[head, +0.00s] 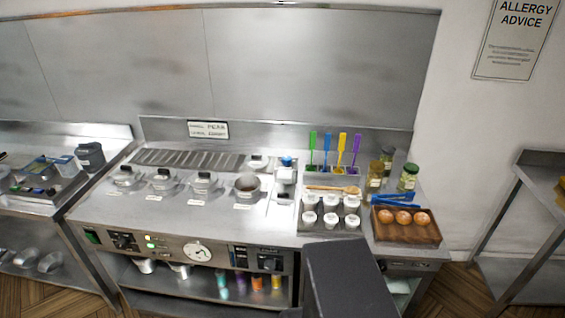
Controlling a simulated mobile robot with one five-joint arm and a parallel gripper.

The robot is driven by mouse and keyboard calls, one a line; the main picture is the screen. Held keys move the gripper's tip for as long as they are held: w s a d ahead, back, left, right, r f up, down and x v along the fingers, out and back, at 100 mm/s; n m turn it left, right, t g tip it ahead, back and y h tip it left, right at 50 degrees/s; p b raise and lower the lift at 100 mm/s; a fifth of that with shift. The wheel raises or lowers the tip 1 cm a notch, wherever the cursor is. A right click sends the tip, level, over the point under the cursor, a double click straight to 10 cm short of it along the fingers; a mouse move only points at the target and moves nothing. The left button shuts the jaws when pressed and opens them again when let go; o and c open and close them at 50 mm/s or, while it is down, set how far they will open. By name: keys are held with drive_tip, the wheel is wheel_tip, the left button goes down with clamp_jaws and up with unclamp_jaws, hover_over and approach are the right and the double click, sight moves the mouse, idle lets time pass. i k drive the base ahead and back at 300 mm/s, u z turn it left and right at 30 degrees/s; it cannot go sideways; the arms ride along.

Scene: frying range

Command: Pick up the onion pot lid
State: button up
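Several small metal pots sit in a row on the steel counter, with small labels in front that are too small to read. Three look covered, the left pot (125,178), the second pot (163,181) and the third pot (204,183). The fourth pot (247,186) looks open with dark contents. White-topped tubs (331,204) stand in a tray to the right. I cannot tell which lid is the onion pot lid. A dark grey block at the bottom centre appears to be part of my arm; my gripper is not in view.
A wooden tray (406,236) with three round brown items stands at the right, near blue tongs (395,200) and glass jars (409,178). Coloured utensils (341,152) stand upright behind the tubs. The control panel (197,252) fronts the counter. Bare steel (110,215) lies in front of the pots.

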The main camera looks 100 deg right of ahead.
sight(259, 161)
drive_tip(key=u, duration=0.1)
drive_tip(key=k, duration=0.95)
drive_tip(key=z, duration=1.2)
drive_tip(key=i, duration=1.7)
drive_tip(key=z, duration=0.1)
